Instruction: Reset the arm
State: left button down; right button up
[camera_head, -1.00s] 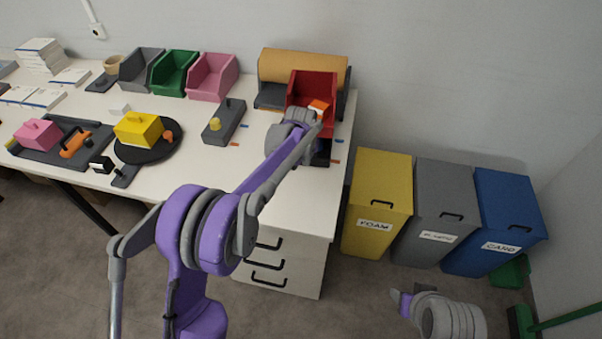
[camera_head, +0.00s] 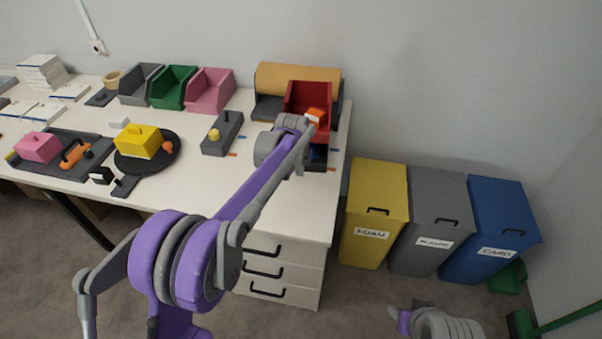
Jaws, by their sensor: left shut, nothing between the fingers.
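My left arm reaches from the bottom left across the table. Its gripper (camera_head: 305,128) is at the front of the red bin (camera_head: 308,93), at the table's right end. It is shut, with nothing seen held, though the fingertips are small and partly hidden by the wrist. An orange piece (camera_head: 315,115) shows at the front of the red bin, just beside the gripper. A part of my right arm shows at the bottom right; I cannot make out its gripper.
Pink (camera_head: 210,92), green (camera_head: 173,88) and grey (camera_head: 140,85) bins line the table's back. A yellow box (camera_head: 137,140) sits on a black disc. A cardboard roll (camera_head: 297,76) stands behind the red bin. Yellow (camera_head: 375,200), grey (camera_head: 437,205) and blue (camera_head: 505,210) waste bins stand right of the table.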

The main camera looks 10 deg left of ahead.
pick_arm(q)
jog(key=s+a+r+p, duration=0.1)
jog(key=s+a+r, duration=0.1)
jog(key=s+r, duration=0.45)
jog(key=s+a+r+p, duration=0.15)
jog(key=s+r, duration=0.25)
jog(key=s, duration=0.6)
jog(key=s+a+f+t, duration=0.1)
jog(key=s+f, duration=0.1)
jog(key=s, duration=0.7)
jog(key=s+a+f+t, duration=0.1)
jog(key=s+a+f, duration=0.1)
jog(key=s, duration=0.7)
jog(key=shift+s+f+n, duration=0.25)
jog(key=shift+f+n, duration=0.15)
jog(key=shift+f, duration=0.35)
pick_arm(e)
jog(key=r, duration=0.1)
jog(key=w+r, duration=0.2)
jog(key=shift+r, duration=0.35)
